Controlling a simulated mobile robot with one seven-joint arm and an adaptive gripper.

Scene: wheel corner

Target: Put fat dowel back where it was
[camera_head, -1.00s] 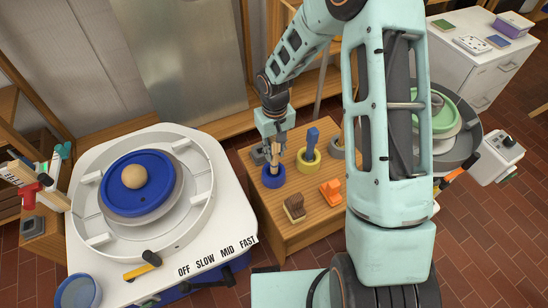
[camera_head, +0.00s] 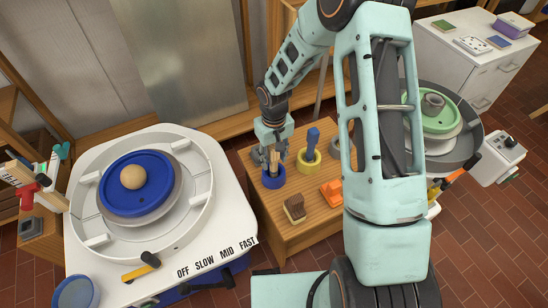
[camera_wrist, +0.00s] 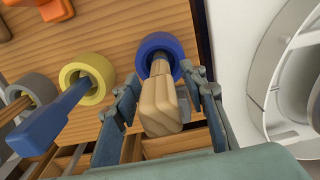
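A thick light-wood piece, apparently the fat dowel (camera_wrist: 160,108), stands in a blue ring holder (camera_wrist: 150,46) in the wrist view. In the head view the blue ring (camera_head: 273,179) sits on the wooden table, below my gripper (camera_head: 272,150). My gripper (camera_wrist: 165,85) has a finger on each side of the wood piece, with a visible gap at the left finger. The right finger is closer, and I cannot tell if it touches. The fingers look open. The lower end of the piece is hidden inside the ring.
A yellow ring (camera_head: 309,162) holding a blue-handled tool (camera_head: 313,138) stands close to the right. A grey ring (camera_wrist: 35,88) is beyond it. The white pottery wheel (camera_head: 215,215) is at left.

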